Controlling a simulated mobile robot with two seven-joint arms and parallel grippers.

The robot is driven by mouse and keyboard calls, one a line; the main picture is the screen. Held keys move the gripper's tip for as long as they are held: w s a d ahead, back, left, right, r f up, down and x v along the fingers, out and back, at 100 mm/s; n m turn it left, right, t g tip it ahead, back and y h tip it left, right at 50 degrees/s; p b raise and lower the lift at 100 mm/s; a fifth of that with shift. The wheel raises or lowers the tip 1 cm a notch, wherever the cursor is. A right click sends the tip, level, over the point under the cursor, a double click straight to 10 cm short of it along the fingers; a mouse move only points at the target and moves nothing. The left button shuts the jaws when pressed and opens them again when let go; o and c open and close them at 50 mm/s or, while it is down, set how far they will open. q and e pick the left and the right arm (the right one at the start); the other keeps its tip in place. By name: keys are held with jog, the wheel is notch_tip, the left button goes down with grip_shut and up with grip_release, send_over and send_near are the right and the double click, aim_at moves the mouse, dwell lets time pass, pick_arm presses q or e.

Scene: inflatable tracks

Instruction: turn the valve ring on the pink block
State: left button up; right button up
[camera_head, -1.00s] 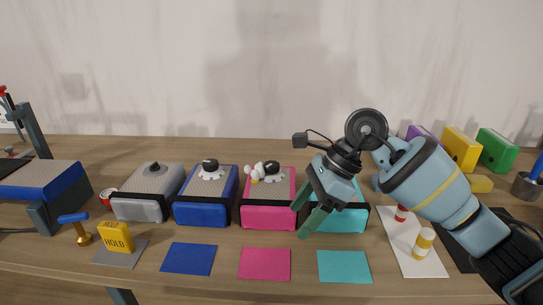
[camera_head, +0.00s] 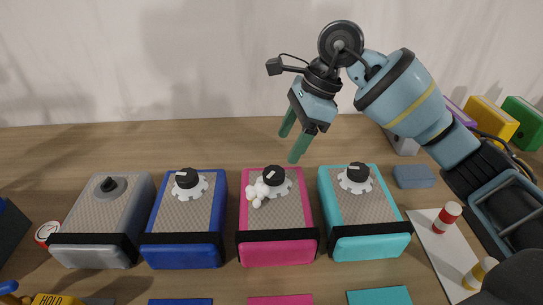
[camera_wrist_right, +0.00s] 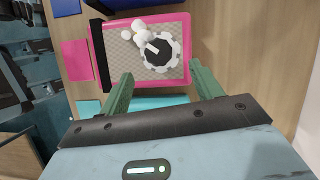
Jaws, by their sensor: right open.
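The pink block (camera_head: 277,250) stands on the wooden table between the blue and teal blocks. Near the back of its mesh top is a white toothed valve ring (camera_head: 288,187) around a black knob with a pale mark. A white knobbly cluster (camera_head: 257,193) lies beside the ring, on its left. In the right wrist view the ring (camera_wrist_right: 174,62) and the pink block (camera_wrist_right: 183,87) show beyond the fingertips. My right gripper (camera_head: 290,147) is open and empty, with its green fingers pointing down above and behind the pink block, apart from the ring. My left gripper is out of view.
A blue block (camera_head: 185,250) and grey block (camera_head: 95,250) stand left; a teal block (camera_head: 370,245) stands right, each with a black knob. Coloured mats lie in front. A red-and-white cylinder (camera_head: 447,217) stands on a white sheet at right. The table behind the blocks is mostly clear.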

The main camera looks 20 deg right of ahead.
aim_at(275, 172)
jog(key=x, duration=0.7)
jog(key=shift+s+a+f, duration=0.1)
jog(key=shift+a+f, duration=0.15)
jog(key=shift+f, duration=0.1)
jog(key=shift+c, duration=0.4)
jog(key=c, duration=0.9)
